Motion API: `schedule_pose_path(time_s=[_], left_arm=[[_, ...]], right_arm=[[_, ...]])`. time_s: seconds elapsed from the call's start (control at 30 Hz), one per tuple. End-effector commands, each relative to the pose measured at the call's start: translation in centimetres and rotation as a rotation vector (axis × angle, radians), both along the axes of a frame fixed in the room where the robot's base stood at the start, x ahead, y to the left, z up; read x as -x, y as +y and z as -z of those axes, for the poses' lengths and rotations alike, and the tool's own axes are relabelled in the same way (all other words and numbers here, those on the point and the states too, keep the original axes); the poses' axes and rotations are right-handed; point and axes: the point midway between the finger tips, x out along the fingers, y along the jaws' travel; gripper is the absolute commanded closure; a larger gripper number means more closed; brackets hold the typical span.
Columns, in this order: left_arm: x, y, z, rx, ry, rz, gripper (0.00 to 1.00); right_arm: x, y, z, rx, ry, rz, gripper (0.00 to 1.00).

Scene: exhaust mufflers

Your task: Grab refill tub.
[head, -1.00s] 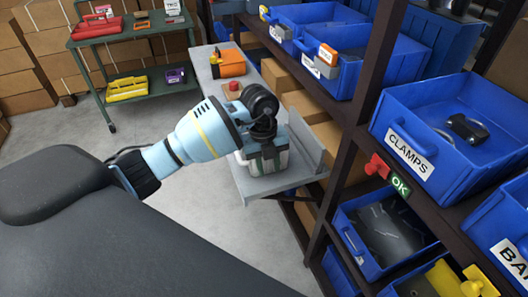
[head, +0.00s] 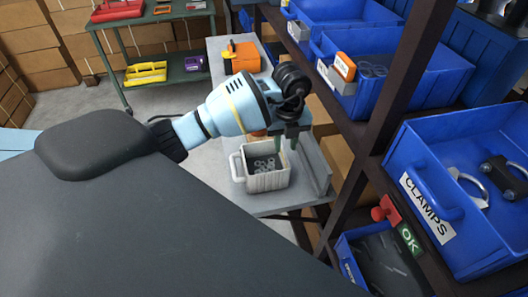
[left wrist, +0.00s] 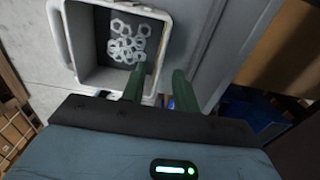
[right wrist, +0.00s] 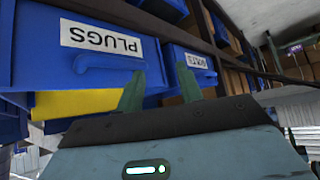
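The refill tub (head: 268,183) is a pale open box with a side handle and several hex nuts inside. It stands on a grey shelf in the head view. My left gripper (head: 292,142) is above its right rear side, fingers pointing down. In the left wrist view the tub (left wrist: 92,77) is at upper left. My left gripper (left wrist: 161,72) is open there, one finger over the tub's side and the other outside its wall. Contact cannot be told. My right gripper (right wrist: 160,78) is open and empty in front of blue bins.
The grey shelf (head: 210,175) has a raised plate at right and an orange object (head: 242,58) at the back. A rack of blue bins, including the CLAMPS bin (head: 428,205), stands close at right. A PLUGS bin (right wrist: 40,60) is near my right gripper. A green cart (head: 165,82) is behind.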

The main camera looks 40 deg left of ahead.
Motion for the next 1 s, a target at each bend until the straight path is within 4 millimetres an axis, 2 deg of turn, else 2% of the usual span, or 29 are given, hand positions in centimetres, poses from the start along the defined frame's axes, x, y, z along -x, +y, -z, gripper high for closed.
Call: schedule_pose_path(time_s=[0.1, 0.37, 0.73, 0.97, 1.0], left_arm=[[0.1, 0.0, 1.4, 0.000, 0.003, 0.000, 0.70], [0.1, 0.0, 2.0, 0.000, 0.001, 0.000, 0.70], [0.4, -0.1, 6.6, 0.002, 0.001, -0.001, 0.70], [0.3, 0.0, 6.8, 0.000, -0.001, 0.000, 0.70], [0.3, 0.0, 6.8, -0.001, -0.001, 0.000, 0.73]], right_arm=[[0.1, 0.1, 0.2, -0.001, 0.003, 0.002, 0.64], [-0.5, 0.3, -0.2, -0.008, -0.010, 0.008, 0.64], [-0.6, 0.3, -0.3, -0.009, -0.011, 0.009, 0.64], [-0.6, 0.2, -0.3, -0.007, -0.012, 0.006, 0.64], [-0.6, 0.2, -0.3, -0.006, -0.011, 0.005, 0.64]])
